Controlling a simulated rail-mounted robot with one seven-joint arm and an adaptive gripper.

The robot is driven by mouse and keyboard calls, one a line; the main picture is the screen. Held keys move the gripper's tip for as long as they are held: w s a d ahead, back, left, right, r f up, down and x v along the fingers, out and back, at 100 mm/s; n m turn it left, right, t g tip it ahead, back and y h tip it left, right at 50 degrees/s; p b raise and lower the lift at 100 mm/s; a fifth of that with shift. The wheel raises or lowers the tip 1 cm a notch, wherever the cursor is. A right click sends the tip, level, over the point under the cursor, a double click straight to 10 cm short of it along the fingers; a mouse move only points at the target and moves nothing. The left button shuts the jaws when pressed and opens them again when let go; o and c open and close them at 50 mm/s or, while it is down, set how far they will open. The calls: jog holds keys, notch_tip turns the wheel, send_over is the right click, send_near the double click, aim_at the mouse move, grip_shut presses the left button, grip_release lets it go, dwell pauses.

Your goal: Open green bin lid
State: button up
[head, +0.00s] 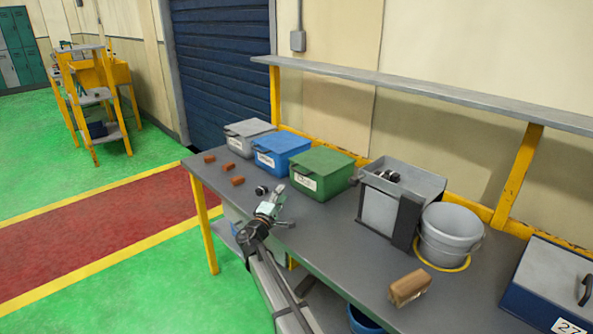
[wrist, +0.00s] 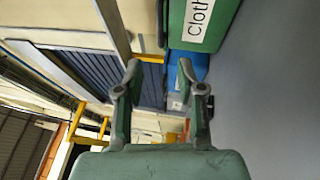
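The green bin (head: 309,183) stands on the grey workbench with its lid (head: 324,160) shut and a white label on its front. In the wrist view the green bin (wrist: 222,32) fills part of the top right, with its label reading "Cloth" and the rest cut off by the frame. My gripper (head: 279,192) is in front of the green bin's left side, near the bench's front edge and apart from the bin. In the wrist view my gripper (wrist: 160,68) has its two fingers spread with nothing between them.
A blue bin (head: 280,150) and a grey bin (head: 248,135) stand left of the green bin, lids shut. Several brown blocks (head: 237,181) and a small dark part (head: 261,190) lie in front. A grey box (head: 410,178) and bucket (head: 450,235) stand right. A shelf (head: 440,95) runs above.

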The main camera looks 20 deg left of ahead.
aim_at(297, 171)
jog(key=w+r+p, duration=0.1)
jog(key=w, duration=0.3)
jog(key=w+p, duration=0.1)
jog(key=w, duration=0.4)
jog(key=w+r+p, duration=0.1)
jog(key=w+p, duration=0.1)
jog(key=w, duration=0.3)
jog(key=shift+d+r, duration=0.2)
jog(key=shift+r, duration=0.1)
grip_shut()
